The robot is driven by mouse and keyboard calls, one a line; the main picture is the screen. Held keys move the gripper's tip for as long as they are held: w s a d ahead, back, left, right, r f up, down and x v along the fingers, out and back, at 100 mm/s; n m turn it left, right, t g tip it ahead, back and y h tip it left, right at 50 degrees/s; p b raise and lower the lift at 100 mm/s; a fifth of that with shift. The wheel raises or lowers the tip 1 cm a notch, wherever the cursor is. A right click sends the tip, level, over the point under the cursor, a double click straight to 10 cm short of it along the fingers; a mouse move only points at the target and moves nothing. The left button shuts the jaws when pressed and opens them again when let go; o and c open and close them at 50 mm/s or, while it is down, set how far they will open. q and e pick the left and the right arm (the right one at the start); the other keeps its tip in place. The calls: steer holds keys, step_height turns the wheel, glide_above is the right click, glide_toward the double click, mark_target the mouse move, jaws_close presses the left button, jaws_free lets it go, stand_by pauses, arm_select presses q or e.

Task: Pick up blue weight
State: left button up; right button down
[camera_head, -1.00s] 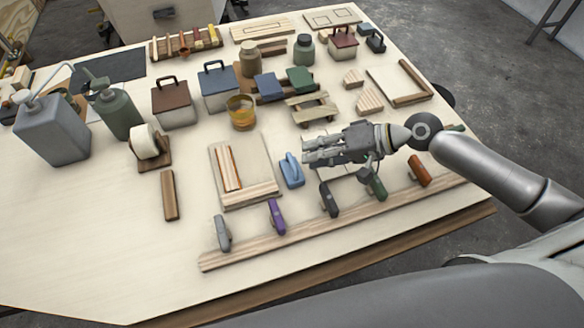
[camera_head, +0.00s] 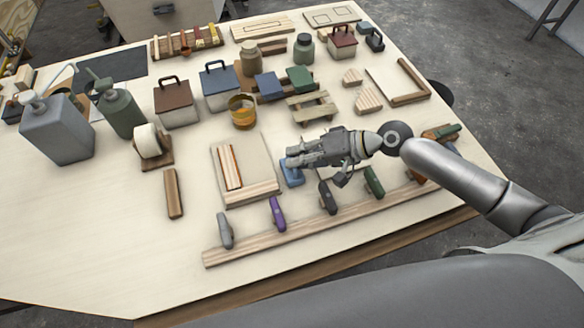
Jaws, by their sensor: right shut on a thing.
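The blue weight (camera_head: 293,178) is a small blue block on the table, just right of the wooden board with a strip on it. Its upper part is hidden behind the fingers of my right gripper. My right gripper (camera_head: 291,157) comes in from the right, and its fingers are closed around the top of the blue weight. The weight appears to be at the table surface; I cannot tell if there is a gap under it. My left gripper is not in view.
A wooden rail (camera_head: 330,222) with several coloured handled tools lies in front. A wooden board (camera_head: 262,192) is close on the left. A small pallet-like rack (camera_head: 311,106) and an amber jar (camera_head: 242,111) stand behind. The table's front left is clear.

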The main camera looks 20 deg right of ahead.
mark_target(296, 181)
stand_by(0.3)
steer(key=shift+r, duration=0.15)
steer(key=shift+r+b, duration=0.4)
steer(key=shift+r, duration=0.25)
steer(key=shift+w+r+b, duration=0.1)
steer(key=shift+r+b, duration=0.3)
steer(key=shift+r, duration=0.3)
steer(key=s+a+r+p, duration=0.4)
steer(key=s+a+r, duration=0.2)
steer(key=s+r, duration=0.4)
steer(key=s, duration=0.2)
steer(key=shift+s+a, duration=0.2)
steer(key=shift+s, duration=0.15)
steer(key=shift+r, duration=0.15)
